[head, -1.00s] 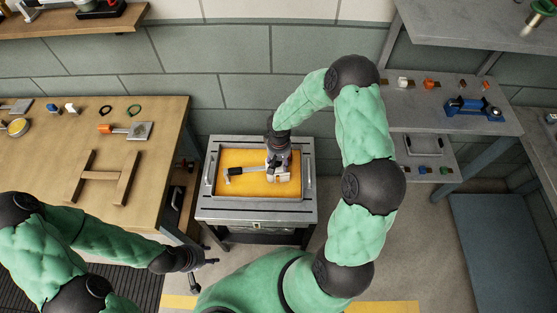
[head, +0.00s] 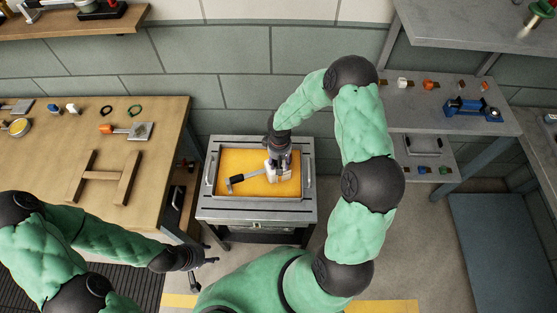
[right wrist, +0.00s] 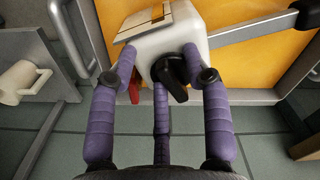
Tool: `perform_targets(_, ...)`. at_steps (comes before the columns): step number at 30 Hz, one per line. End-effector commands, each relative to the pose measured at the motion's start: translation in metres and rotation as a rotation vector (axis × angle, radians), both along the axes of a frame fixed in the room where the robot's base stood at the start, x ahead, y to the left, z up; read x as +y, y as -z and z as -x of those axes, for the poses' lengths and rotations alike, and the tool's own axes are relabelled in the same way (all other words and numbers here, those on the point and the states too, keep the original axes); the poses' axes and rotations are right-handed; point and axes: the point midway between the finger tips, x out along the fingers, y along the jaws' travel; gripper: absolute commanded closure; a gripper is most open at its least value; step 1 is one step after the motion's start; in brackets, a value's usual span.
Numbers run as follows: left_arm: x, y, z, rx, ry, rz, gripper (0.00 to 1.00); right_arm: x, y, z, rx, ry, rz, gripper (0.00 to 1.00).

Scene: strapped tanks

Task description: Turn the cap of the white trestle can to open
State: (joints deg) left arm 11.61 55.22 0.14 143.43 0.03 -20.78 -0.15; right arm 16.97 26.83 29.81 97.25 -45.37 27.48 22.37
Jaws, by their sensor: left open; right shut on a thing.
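The white trestle can (right wrist: 165,42) sits over the yellow top of a grey cart, with a pale label on it. It shows small in the head view (head: 286,171), partly hidden by my right gripper (head: 277,166). A black cap (right wrist: 173,72) is on the can's near side in the right wrist view. My right gripper's purple fingers (right wrist: 160,72) are shut around the cap. A grey bar with a black end (right wrist: 255,29) runs from the can; its end lies to the left in the head view. My left gripper (head: 208,261) is open and empty, left of the cart's front.
The grey cart (head: 210,212) has raised side handles. A wooden table (head: 150,180) with a wooden trestle frame (head: 102,176) stands left. A grey bench (head: 450,120) with small caps and a blue tool stands right. Floor right of the cart is clear.

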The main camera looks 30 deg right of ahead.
Motion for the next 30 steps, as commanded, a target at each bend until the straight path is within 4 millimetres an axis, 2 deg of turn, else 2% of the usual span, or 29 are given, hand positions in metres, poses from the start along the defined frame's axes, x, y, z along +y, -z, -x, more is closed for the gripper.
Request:
perform_targets(12, 0.0, -0.006, 0.0, 0.0, 0.0, 0.0, 0.53, -0.002, -0.001, -0.001, 0.0, -0.149, 0.0, 1.0)
perform_targets(23, 0.0, -0.006, 0.0, 0.0, 0.0, 0.0, 0.53, -0.002, 0.0, -0.002, -0.001, -0.169, 0.001, 1.0)
perform_targets(30, 0.0, -0.011, 0.0, 0.0, 0.0, 0.0, 0.53, -0.003, -0.001, -0.003, -0.001, -0.288, 0.001, 1.0)
